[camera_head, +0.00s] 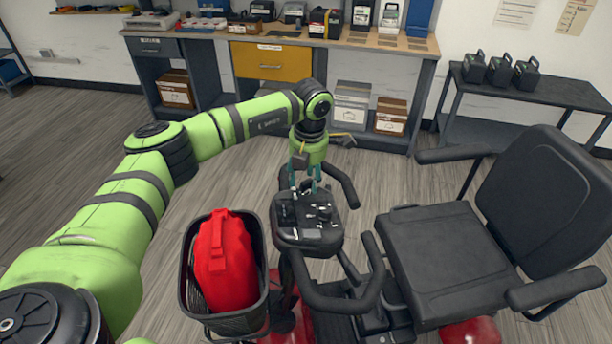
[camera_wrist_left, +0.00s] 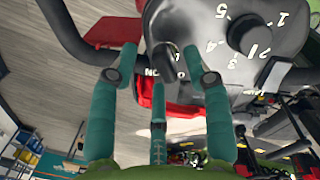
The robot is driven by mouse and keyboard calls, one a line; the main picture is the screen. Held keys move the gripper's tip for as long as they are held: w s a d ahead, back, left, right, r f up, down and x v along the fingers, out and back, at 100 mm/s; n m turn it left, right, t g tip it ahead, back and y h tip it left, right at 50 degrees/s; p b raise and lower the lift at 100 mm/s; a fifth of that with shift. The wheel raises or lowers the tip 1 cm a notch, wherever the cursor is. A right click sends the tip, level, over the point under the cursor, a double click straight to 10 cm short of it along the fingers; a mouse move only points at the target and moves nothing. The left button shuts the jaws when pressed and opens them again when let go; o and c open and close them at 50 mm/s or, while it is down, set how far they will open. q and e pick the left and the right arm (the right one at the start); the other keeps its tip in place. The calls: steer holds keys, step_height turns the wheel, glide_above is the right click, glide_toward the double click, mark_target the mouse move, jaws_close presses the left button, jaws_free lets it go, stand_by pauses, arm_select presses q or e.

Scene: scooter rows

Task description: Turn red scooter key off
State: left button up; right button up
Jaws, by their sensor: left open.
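The red scooter (camera_head: 472,334) stands in front of me, with its dark control console (camera_head: 308,238) between the handlebars. My left gripper (camera_head: 304,180) reaches down to the far side of the console. In the left wrist view, the console (camera_wrist_left: 215,22) carries a numbered dial (camera_wrist_left: 250,35) and a dark key or key switch (camera_wrist_left: 166,62) beside "ON" lettering. The key cannot be made out in the head view. My right gripper is out of view.
A black basket (camera_head: 188,270) with a red bag (camera_head: 226,262) is at the scooter's front, beside my left arm. Black handlebars (camera_head: 345,295) curve around the console. The black seat (camera_head: 445,255) is to the right. A workbench (camera_head: 370,40) stands behind, with open floor before it.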

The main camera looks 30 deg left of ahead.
mark_target(309, 182)
arm_select(q)
step_height(309, 182, up, 12)
steer(key=shift+s+d, duration=0.2)
steer(key=shift+d, duration=0.25)
stand_by(0.4)
